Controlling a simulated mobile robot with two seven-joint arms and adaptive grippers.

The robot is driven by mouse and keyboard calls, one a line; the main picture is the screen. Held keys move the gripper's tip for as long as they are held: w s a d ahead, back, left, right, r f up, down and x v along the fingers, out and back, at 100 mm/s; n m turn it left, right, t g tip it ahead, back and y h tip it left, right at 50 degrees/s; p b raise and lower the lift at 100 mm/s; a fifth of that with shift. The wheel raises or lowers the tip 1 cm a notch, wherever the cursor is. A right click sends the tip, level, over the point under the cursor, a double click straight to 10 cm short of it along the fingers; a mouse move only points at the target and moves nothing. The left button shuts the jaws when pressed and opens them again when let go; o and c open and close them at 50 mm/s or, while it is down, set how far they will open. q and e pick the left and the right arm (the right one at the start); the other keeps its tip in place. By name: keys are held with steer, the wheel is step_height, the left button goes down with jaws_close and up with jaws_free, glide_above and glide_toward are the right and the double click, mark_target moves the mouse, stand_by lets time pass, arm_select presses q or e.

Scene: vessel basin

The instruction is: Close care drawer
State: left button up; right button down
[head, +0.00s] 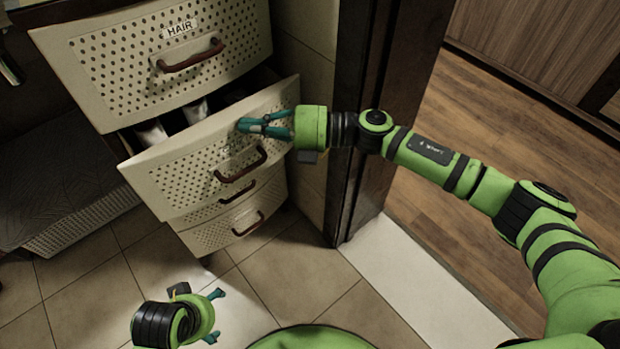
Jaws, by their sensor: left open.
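A cream perforated drawer (187,178) below the one marked HAIR stands pulled out, with a dark red handle on its front. White items (152,134) show in the gap behind its front. No label is readable on it, so I cannot tell from lettering that it is the care drawer. My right gripper (243,125) is at the upper right part of this front, its teal fingers close to or touching it; whether the tips meet is unclear. My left gripper (215,315) is open and empty low in the picture, over the floor, apart from the drawers.
The HAIR drawer (130,65) above looks shut. Lower drawers (225,228) with dark red handles sit beneath the open one. A dark door frame (375,110) stands close right of the cabinet. A woven basket (75,226) is at left. Tiled floor (290,265) in front is clear.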

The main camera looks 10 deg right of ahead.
steer(key=shift+w+a, duration=0.25)
steer(key=shift+w, duration=0.05)
steer(key=shift+r, duration=0.1)
